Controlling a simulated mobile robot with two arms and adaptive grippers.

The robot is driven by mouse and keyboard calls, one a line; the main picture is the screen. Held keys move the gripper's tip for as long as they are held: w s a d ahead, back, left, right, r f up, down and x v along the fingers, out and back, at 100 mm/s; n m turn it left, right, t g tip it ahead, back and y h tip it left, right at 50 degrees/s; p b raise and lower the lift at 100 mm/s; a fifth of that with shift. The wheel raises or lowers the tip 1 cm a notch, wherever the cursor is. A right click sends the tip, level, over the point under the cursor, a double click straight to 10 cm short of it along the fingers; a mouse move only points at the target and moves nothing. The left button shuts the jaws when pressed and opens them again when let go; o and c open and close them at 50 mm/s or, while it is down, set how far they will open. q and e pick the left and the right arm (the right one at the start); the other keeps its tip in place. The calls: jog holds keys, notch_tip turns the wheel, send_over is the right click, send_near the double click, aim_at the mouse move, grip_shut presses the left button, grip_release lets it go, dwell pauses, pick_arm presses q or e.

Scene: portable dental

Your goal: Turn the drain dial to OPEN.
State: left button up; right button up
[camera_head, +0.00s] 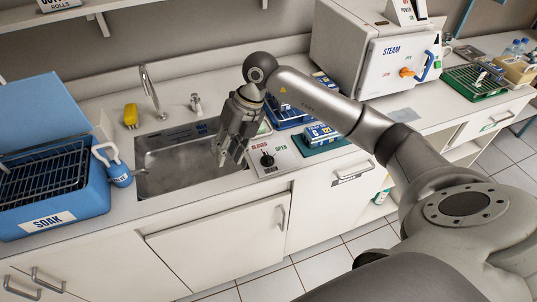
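The drain dial (267,160) is a small black knob on a pale panel at the right front corner of the sink. The panel carries a red CLOSED label on the left and a green OPEN label on the right. The knob's pointer is too small to read. My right gripper (233,162) hangs fingers down over the right part of the sink, left of the dial and apart from it. Its fingers look spread, with nothing between them. My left gripper is not in view.
The sink basin (160,186) lies below the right gripper, with a tap (150,92) behind. A blue SOAK tub (50,222) and blue jug (118,172) stand left. Blue-labelled boxes (320,135) sit close right of the dial. A STEAM steriliser (385,65) stands back right.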

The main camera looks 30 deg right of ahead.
aim_at(269, 158)
jog(key=d+r+m+g+h, duration=0.15)
jog(key=d+h, duration=0.25)
jog(key=d, duration=0.8)
jog(key=shift+m+t+h, duration=0.25)
jog(key=shift+h, duration=0.05)
jog(key=f+p, duration=0.1)
jog(key=f, duration=0.3)
jog(key=f+p, duration=0.1)
jog(key=f, duration=0.4)
jog(key=shift+s+a+f+p, duration=0.1)
jog(key=shift+s+a+p, duration=0.1)
jog(key=shift+p, duration=0.1)
jog(key=shift+f, duration=0.65)
grip_shut()
